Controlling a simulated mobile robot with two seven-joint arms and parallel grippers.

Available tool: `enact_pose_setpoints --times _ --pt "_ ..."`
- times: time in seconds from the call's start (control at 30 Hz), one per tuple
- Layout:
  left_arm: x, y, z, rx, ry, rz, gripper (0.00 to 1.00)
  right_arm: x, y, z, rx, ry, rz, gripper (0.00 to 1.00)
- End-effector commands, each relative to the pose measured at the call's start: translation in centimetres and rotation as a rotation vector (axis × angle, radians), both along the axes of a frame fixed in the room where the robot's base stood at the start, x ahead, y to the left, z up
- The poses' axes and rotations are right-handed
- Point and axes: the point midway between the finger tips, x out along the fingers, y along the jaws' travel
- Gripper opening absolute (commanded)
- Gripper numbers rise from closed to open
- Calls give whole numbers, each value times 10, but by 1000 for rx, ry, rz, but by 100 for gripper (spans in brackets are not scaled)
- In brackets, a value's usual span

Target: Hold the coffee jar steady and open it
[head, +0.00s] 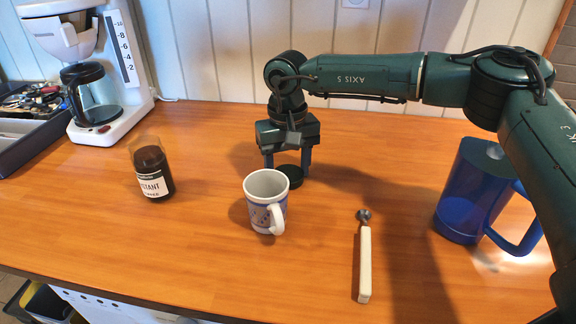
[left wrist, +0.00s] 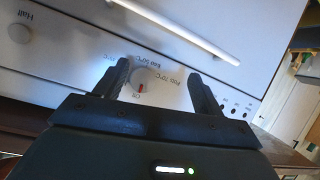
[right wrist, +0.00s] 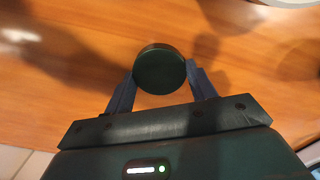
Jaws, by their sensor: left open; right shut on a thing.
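The coffee jar (head: 152,172) stands upright on the wooden counter at the left in the head view. It is glass with dark contents and a white label, and its top shows no lid. My right gripper (head: 287,168) is shut on a dark round lid (head: 291,176), behind the mug and well to the right of the jar. The lid also shows between the fingers in the right wrist view (right wrist: 160,70). It is at or just above the counter; I cannot tell if it touches. My left gripper (left wrist: 160,85) is open and empty, facing a white appliance front.
A patterned mug (head: 266,202) stands just in front of the lid. A white-handled scoop (head: 364,258) lies at front right, and a blue pitcher (head: 470,195) stands right. A coffee maker (head: 112,125) and utensil tray (head: 25,140) are at back left. Counter between jar and mug is clear.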

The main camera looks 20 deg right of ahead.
Motion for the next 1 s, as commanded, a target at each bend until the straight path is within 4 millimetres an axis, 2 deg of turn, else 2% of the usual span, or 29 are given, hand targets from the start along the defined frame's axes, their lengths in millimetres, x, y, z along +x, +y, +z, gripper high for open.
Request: enact_pose_setpoints --times 0.27,0.3,0.57,0.8,1.0 --pt "0 0 -2 1 0 0 69 0 0 -3 0 0 0 28" --pt "0 0 -2 1 -1 1 69 0 0 -3 0 0 0 57" --pt "0 0 -1 1 -2 1 69 0 0 -2 0 0 0 78" --pt "0 1 1 0 -4 1 69 0 0 -1 0 0 0 78" --pt "-1 0 1 -1 -2 0 69 1 0 19 2 -2 0 78"
